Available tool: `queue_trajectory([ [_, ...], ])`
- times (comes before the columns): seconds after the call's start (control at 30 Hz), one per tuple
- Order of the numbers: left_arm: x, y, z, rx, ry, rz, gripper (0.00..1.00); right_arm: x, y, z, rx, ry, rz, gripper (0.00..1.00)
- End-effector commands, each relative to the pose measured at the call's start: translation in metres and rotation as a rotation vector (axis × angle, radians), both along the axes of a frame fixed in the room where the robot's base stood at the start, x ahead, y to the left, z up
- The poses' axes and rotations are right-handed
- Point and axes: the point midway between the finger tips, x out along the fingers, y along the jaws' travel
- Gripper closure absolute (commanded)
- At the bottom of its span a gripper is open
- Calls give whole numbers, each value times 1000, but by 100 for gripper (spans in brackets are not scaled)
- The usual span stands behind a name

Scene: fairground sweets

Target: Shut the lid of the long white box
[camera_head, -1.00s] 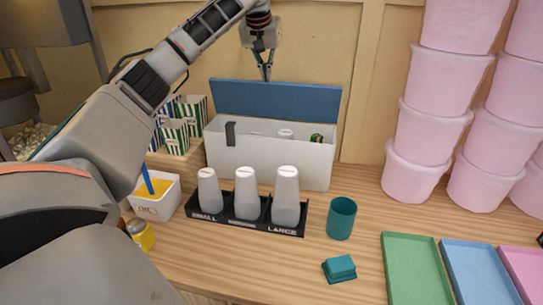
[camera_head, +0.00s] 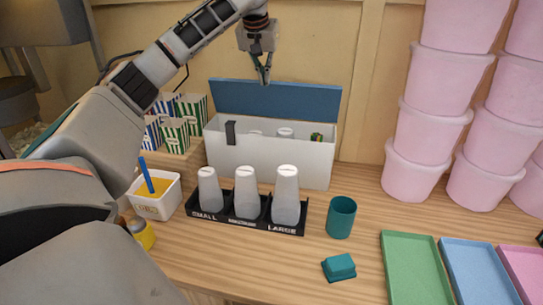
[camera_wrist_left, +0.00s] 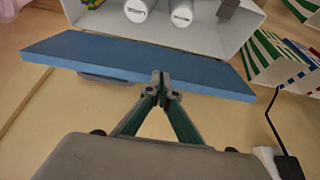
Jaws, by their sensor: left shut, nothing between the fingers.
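The long white box (camera_head: 270,161) stands at the back of the counter. Its blue lid (camera_head: 285,101) is open, standing up along the back edge. The box (camera_wrist_left: 245,22) and lid (camera_wrist_left: 100,56) also show in the left wrist view. My left gripper (camera_head: 264,82) is shut and empty, pointing down at the lid's top edge. In the left wrist view its fingertips (camera_wrist_left: 160,76) overlap the lid, coming from the wall side; I cannot tell whether they touch it. White bottles (camera_head: 285,133) and a small green item (camera_head: 316,137) show inside the box. My right gripper is not in view.
A black rack (camera_head: 245,221) with white cups stands before the box. Striped cartons (camera_head: 176,136) and a white tub (camera_head: 154,207) are at left. A teal cup (camera_head: 341,217), teal block (camera_head: 339,267), trays (camera_head: 415,270) and pink tub stacks (camera_head: 425,130) are at right.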

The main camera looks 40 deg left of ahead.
Motion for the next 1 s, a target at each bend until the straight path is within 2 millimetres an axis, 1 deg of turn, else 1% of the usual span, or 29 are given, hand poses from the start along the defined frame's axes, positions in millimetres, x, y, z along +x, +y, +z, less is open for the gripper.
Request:
queue_trajectory([
  [0.4,-15,-8,-7,1,1,0,100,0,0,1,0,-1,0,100],
  [0.87,-17,-10,-8,0,1,-1,100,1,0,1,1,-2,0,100],
  [1.0,-21,-11,-11,-1,1,1,100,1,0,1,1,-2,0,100],
])
